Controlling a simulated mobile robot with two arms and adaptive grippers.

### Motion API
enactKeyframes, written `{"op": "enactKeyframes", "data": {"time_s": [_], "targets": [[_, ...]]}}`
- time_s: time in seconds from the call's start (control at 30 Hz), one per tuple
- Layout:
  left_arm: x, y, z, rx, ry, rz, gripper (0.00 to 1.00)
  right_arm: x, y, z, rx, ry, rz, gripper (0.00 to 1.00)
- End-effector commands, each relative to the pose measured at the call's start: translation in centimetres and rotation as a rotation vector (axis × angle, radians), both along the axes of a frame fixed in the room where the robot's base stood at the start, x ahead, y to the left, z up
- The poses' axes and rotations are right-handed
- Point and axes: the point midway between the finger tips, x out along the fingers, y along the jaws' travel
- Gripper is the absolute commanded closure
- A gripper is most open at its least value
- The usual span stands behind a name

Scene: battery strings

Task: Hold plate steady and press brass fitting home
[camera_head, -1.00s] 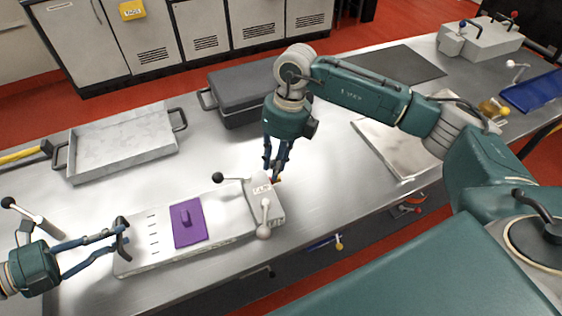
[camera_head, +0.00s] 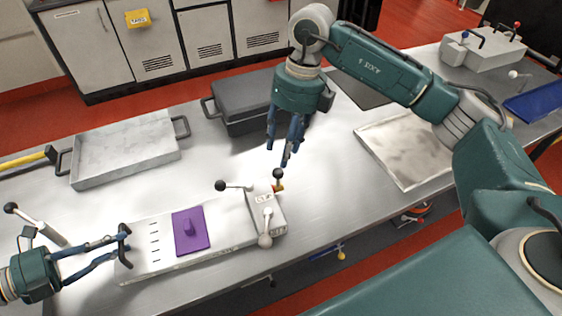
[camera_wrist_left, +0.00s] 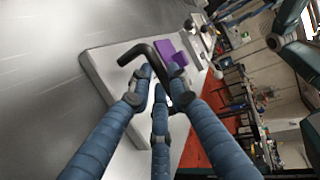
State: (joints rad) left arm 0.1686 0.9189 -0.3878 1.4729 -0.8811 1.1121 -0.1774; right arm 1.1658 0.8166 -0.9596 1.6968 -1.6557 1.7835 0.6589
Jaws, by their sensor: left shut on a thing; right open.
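The pale plate (camera_head: 142,262) lies flat on the bench with a purple piece (camera_head: 191,231) on top. My left gripper (camera_head: 119,243) is shut on the black bent handle (camera_wrist_left: 150,48) at the plate's left end. The left wrist view shows its fingers around that handle. A grey block (camera_head: 266,208) with levers stands at the plate's right end. A small brass-coloured fitting (camera_head: 278,188) shows at the block's back right edge, beside a black knob; how deep it sits I cannot tell. My right gripper (camera_head: 280,150) is open and empty, above and behind the fitting, pointing down.
A metal tray (camera_head: 77,176) with handles stands at the back left and a dark grey case (camera_head: 245,95) behind my right gripper. A flat pale panel (camera_head: 405,150) and a blue tray (camera_head: 537,102) lie to the right. The bench between tray and plate is clear.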

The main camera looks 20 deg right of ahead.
Motion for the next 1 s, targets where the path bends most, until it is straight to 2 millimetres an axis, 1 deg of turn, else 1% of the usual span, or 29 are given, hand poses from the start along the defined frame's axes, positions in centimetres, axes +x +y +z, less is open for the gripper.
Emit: {"op": "enactKeyframes", "data": {"time_s": [0.03,0.1,0.2,0.33,0.53,0.57,0.6,0.63,0.67,0.9,1.0], "targets": [[-0.5,0.2,-1.2,0.017,0.015,-0.003,1.00,0.1,-0.1,0.8,0.001,-0.003,-0.001,0.58],[-0.5,0.2,-1.2,0.017,0.015,-0.003,1.00,0.1,-0.3,1.6,0.001,-0.003,-0.001,0.58],[-0.5,0.2,-1.2,0.017,0.015,-0.003,1.00,0.0,-0.5,2.4,0.001,-0.001,0.000,0.58],[-0.5,0.2,-1.2,0.017,0.015,-0.003,1.00,0.0,-0.6,2.8,0.001,0.001,0.000,0.58],[-0.5,0.2,-1.2,0.017,0.015,-0.003,1.00,0.0,-0.6,2.8,0.001,0.001,0.000,0.58],[-0.5,0.2,-1.1,0.016,0.015,-0.003,0.77,0.0,-0.6,2.7,0.001,0.001,0.000,0.58],[-0.5,0.2,-1.1,0.016,0.015,-0.003,0.69,0.0,-0.6,2.7,0.001,0.001,0.000,0.58],[-0.5,0.2,-1.1,0.016,0.014,-0.003,0.63,0.0,-0.6,2.7,0.001,0.000,0.000,0.58],[-0.5,0.1,-1.0,0.016,0.014,-0.003,0.61,0.0,-0.5,2.7,0.001,0.001,0.000,0.58],[-0.3,0.1,-0.6,0.011,0.007,-0.003,0.61,0.0,-0.5,2.8,0.001,0.000,0.001,0.58],[-0.2,0.1,-0.2,0.009,0.005,-0.003,0.61,0.0,-0.5,3.2,0.001,0.000,0.001,0.58]]}}
